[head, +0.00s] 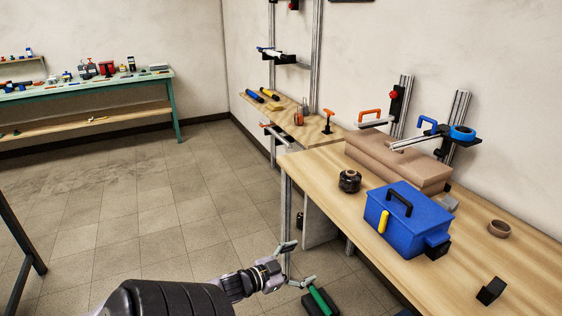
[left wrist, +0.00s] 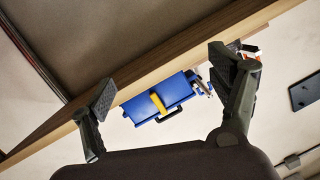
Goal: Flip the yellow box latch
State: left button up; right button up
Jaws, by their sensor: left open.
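The blue box (head: 408,219) stands on the wooden workbench, with a black handle on its lid. Its yellow latch (head: 384,222) is on the front side facing my left arm. My left gripper (head: 296,264) is open and empty, in front of the bench edge and well apart from the latch. In the left wrist view the yellow latch (left wrist: 158,103) and the blue box (left wrist: 178,92) show between the spread fingers, at a distance. My right gripper is not in view.
The workbench (head: 330,185) also holds a dark round object (head: 349,181), brown blocks (head: 400,165), a brown ring (head: 499,229) and a small black block (head: 491,290). A green and black object (head: 322,300) is low beside my gripper. Open floor (head: 170,215) lies to the left.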

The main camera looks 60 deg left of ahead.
pick_arm(q)
jog(key=s+f+n+g+y+p, duration=0.1)
jog(key=s+f+g, duration=0.3)
jog(key=f, duration=1)
jog(key=s+d+n, duration=0.1)
jog(key=s, duration=0.1)
jog(key=shift+s+f+p, duration=0.35)
jog(key=shift+s, duration=0.05)
jog(key=s+d+f+g, duration=0.2)
jog(key=s+d+f, duration=0.25)
jog(key=f, duration=0.35)
jog(key=s+d+f+g, duration=0.35)
jog(key=s+f, duration=0.25)
jog(key=f, duration=0.2)
jog(key=s+d+f+m+g+h, duration=0.1)
jog(key=s+d+f+g, duration=0.1)
jog(key=s+d+f, duration=0.3)
jog(key=s+d+f+g+h, duration=0.1)
jog(key=s+d+f+g, duration=0.2)
jog(key=s+d+f, duration=0.3)
jog(key=s+d, duration=0.4)
jog(key=d, duration=0.5)
jog(key=shift+s+f+m, duration=0.2)
jog(key=shift+s+m, duration=0.2)
